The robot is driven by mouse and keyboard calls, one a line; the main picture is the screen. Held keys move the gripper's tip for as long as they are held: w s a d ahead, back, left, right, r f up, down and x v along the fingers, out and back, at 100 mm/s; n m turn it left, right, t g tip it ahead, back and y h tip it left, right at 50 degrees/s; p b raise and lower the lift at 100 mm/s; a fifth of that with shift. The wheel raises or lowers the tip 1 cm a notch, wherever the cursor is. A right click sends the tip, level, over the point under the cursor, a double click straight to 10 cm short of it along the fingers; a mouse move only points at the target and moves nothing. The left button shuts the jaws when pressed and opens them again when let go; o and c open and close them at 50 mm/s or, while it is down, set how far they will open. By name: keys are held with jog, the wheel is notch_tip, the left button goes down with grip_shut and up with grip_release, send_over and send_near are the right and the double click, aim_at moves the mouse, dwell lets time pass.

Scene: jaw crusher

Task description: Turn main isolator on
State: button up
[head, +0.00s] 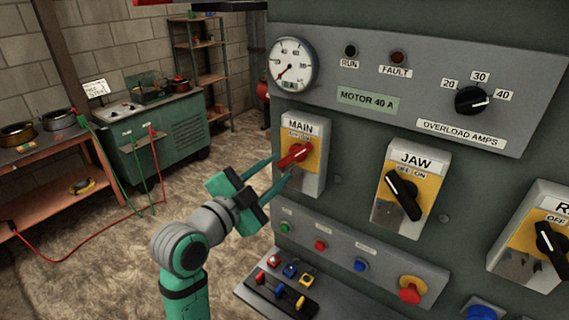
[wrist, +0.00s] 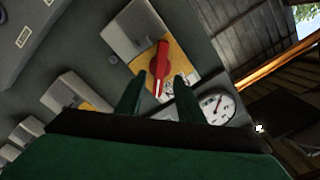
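The main isolator (head: 303,176) is a grey box with a yellow plate and a "MAIN" label, at the left of the panel. Its red rotary handle (head: 295,155) sits tilted on the plate; the position text is partly covered. In the wrist view the red handle (wrist: 161,62) lies just beyond and between the fingertips. My gripper (head: 281,169) is open, its two green fingers pointing at the handle, one above and one below it in the head view. I cannot tell whether either finger touches the handle.
The JAW isolator (head: 404,194) and another isolator (head: 548,240) stand to the right. Below are push buttons, a red emergency stop (head: 410,289) and a tray of coloured padlocks (head: 291,271). An ammeter (head: 293,65) is above.

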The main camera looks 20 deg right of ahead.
jog(key=v, duration=0.5)
jog(key=shift+s, duration=0.1)
jog(key=s+a+f+n+t+y, duration=0.2)
jog(key=s+f+n+y, duration=0.15)
jog(key=f+n, duration=0.45)
jog(key=s+a+f+n+t+y, duration=0.2)
jog(key=f+n+y, duration=0.2)
jog(key=f, duration=0.8)
jog(key=s+a+f+n+t+y, duration=0.25)
jog(key=f+n, duration=0.35)
jog(key=f, duration=0.4)
jog(key=s+a+f+n+g+y, duration=0.15)
jog(key=s+f, duration=0.25)
jog(key=s, duration=0.4)
jog(key=s+a+f+n+y, duration=0.1)
jog(key=s+f+y, duration=0.25)
jog(key=s, duration=0.35)
jog(key=s+a, duration=0.1)
jog(key=s, duration=1.4)
jog(key=shift+a+r+m+g+h, duration=0.2)
jog(key=shift+m+g+h, duration=0.1)
jog(key=shift+m+h, duration=0.15)
